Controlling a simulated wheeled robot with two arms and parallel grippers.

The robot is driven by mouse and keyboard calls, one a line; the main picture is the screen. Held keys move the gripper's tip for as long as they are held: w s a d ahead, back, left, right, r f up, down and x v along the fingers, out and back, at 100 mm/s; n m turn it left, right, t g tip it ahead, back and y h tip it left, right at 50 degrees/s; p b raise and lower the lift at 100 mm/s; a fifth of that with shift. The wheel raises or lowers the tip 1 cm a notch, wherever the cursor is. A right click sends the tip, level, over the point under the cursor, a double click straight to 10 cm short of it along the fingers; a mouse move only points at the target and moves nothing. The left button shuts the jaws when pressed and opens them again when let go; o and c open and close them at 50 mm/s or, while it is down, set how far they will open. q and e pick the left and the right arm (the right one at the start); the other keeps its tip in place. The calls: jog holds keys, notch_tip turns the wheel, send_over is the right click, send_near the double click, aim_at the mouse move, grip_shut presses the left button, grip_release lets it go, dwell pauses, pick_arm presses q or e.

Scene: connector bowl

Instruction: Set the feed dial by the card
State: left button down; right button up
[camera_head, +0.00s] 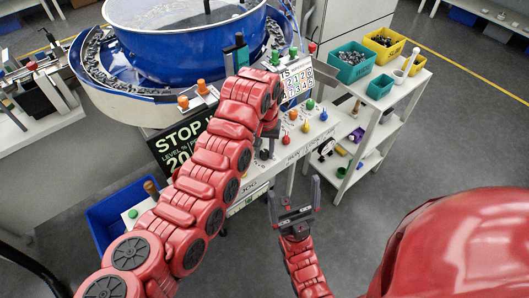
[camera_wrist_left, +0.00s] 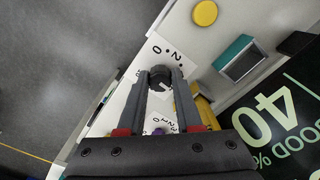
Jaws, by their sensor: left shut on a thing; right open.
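In the left wrist view a black dial (camera_wrist_left: 160,78) with a light pointer mark sits between the fingertips of my left gripper (camera_wrist_left: 161,76), which is shut on it. A white scale plate (camera_wrist_left: 150,57) with a 0 and a 2 shows around the dial. In the head view the left gripper (camera_head: 266,150) reaches down to the panel front, mostly hidden by its arm. A white card with coloured numbers (camera_head: 298,82) stands at the back of the panel, partly covered by my arm. My right gripper (camera_head: 295,197) is open and empty in front of the panel.
A black STOP sign (camera_head: 178,150) is partly behind my left arm. The panel (camera_head: 312,131) carries several coloured knobs. A blue bowl feeder (camera_head: 185,45) stands behind. A shelf (camera_head: 385,125) with teal and yellow bins is at right. A blue bin (camera_head: 110,208) is at lower left.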

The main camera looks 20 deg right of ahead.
aim_at(265, 152)
pick_arm(q)
jog(key=shift+r+n, duration=0.1)
jog(key=shift+n, duration=0.2)
jog(key=c, duration=0.6)
grip_release()
notch_tip(265, 152, up, 17)
jog(key=shift+r+b, duration=0.15)
jog(key=shift+b, duration=0.4)
